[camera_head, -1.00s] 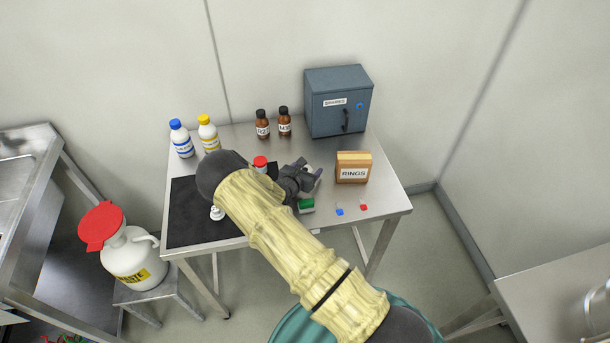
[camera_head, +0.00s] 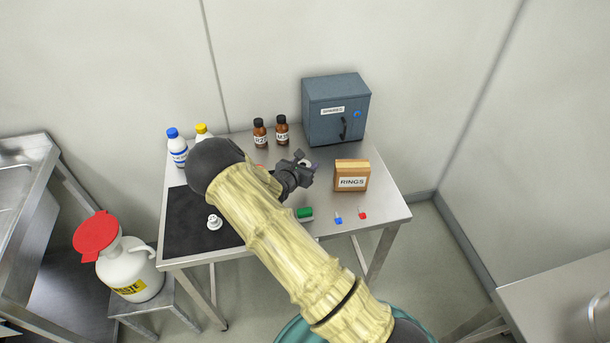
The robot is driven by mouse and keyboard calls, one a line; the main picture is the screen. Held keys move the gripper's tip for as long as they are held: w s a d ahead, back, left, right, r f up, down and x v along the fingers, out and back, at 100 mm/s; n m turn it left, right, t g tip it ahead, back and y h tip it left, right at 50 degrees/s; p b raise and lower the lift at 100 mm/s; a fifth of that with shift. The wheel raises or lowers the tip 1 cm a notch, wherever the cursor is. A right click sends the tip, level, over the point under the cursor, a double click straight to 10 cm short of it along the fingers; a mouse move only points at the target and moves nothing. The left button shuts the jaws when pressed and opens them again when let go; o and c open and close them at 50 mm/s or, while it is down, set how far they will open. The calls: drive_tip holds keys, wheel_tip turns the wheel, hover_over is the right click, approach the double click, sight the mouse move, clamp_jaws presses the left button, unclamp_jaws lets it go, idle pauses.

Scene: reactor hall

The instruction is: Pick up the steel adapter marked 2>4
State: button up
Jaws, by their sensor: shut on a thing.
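My gripper (camera_head: 308,164) is above the middle of the steel table (camera_head: 385,208), left of the box marked RINGS. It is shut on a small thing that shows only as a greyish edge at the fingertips. I take it for the steel adapter, but its 2>4 mark cannot be read here. My arm in its yellow sleeve covers part of the black mat (camera_head: 190,222) and of the table behind it.
The RINGS box (camera_head: 351,182) stands right of my gripper, the blue-grey cabinet (camera_head: 335,115) behind. Brown bottles (camera_head: 260,139), (camera_head: 282,135) stand at the back. A green item (camera_head: 304,213) and small blue (camera_head: 338,218) and red (camera_head: 362,215) pieces lie near the front edge. A white piece (camera_head: 214,222) stands on the mat.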

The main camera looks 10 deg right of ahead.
sight(305, 161)
drive_tip(key=shift+r, duration=1.85)
